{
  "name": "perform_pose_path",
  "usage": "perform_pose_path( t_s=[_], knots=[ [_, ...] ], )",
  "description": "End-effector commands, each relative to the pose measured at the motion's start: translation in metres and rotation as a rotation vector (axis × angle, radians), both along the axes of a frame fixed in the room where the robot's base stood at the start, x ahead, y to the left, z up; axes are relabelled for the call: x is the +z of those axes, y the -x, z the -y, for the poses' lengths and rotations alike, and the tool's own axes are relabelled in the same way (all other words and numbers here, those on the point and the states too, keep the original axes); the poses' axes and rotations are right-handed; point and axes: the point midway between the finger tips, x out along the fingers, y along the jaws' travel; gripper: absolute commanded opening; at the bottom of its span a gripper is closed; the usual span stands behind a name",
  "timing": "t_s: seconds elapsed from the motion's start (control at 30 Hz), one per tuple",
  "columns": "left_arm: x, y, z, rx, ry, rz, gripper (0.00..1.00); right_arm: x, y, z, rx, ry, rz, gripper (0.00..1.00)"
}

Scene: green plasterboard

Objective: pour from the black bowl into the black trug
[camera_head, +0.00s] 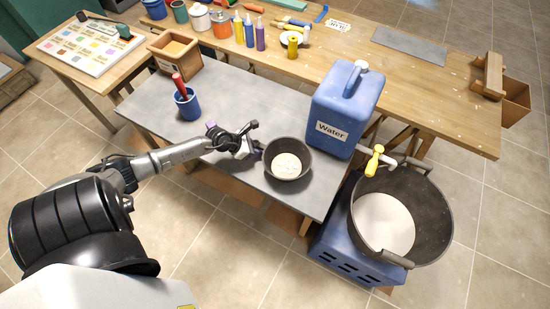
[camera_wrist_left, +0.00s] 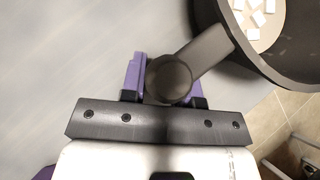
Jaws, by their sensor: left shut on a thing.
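The black bowl (camera_head: 285,146) stands on the grey table, with pale white pieces in its bottom. In the left wrist view its dark wall (camera_wrist_left: 288,62) fills the top right, and a dark handle reaches from it down to my fingers. My left gripper (camera_head: 254,150) is shut on this handle, at the bowl's left side; its purple fingers (camera_wrist_left: 166,82) flank the handle's rounded end. The black trug (camera_head: 428,212) stands right of the table, with white material in its bottom. My right gripper is out of view.
A blue water container (camera_head: 345,105) stands behind and right of the bowl, its yellow-handled tap (camera_head: 375,160) near the trug's rim. A blue stand (camera_head: 345,250) is under the trug. A blue cup (camera_head: 188,105) with a red-handled tool stands on the left.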

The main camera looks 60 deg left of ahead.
Motion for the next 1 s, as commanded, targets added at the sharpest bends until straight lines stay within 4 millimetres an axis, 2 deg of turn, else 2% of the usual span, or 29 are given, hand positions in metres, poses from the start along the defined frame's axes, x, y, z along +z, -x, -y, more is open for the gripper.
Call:
perform_pose_path(
  t_s=[0.23, 0.43, 0.7, 1.0],
  knots=[
    [0.013, -0.001, -0.001, -0.001, -0.002, 0.003, 0.00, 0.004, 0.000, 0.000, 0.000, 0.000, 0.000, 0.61],
    [0.048, -0.001, 0.000, -0.004, -0.002, 0.004, 0.00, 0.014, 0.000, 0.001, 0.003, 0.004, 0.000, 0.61],
    [0.078, -0.020, 0.057, -0.004, 0.005, 0.006, 0.00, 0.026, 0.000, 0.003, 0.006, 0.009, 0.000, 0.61],
    [0.103, -0.034, 0.097, -0.001, 0.004, 0.006, 0.00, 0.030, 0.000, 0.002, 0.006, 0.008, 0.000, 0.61]
  ],
)
